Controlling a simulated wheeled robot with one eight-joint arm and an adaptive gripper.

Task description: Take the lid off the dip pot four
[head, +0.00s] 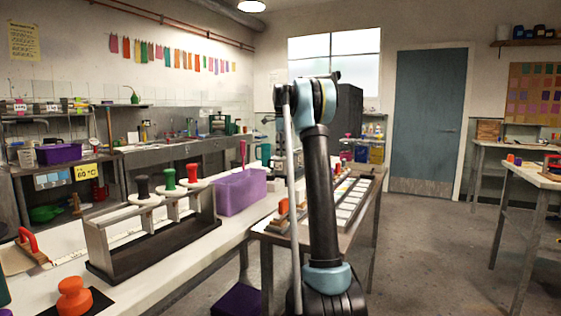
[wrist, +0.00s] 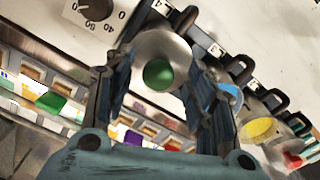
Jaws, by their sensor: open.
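A round pale grey lid with a green knob (wrist: 158,73) shows in the wrist view, on a dip pot in a row set in a white-topped unit (wrist: 130,20). A tag reading 4 (wrist: 163,8) is beside it. My gripper (wrist: 157,82) is open, with one finger on each side of the green knob in the picture. I cannot tell whether the fingers touch it. The pot's inside is hidden under the lid. In the head view my arm stands in front of the bench, and my gripper is not clearly visible there.
More pots with black handles, one yellow (wrist: 257,129) and one red (wrist: 292,160), continue the row. A dial (wrist: 95,8) is at the upper left. A rack with coloured squares (wrist: 50,101) runs alongside.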

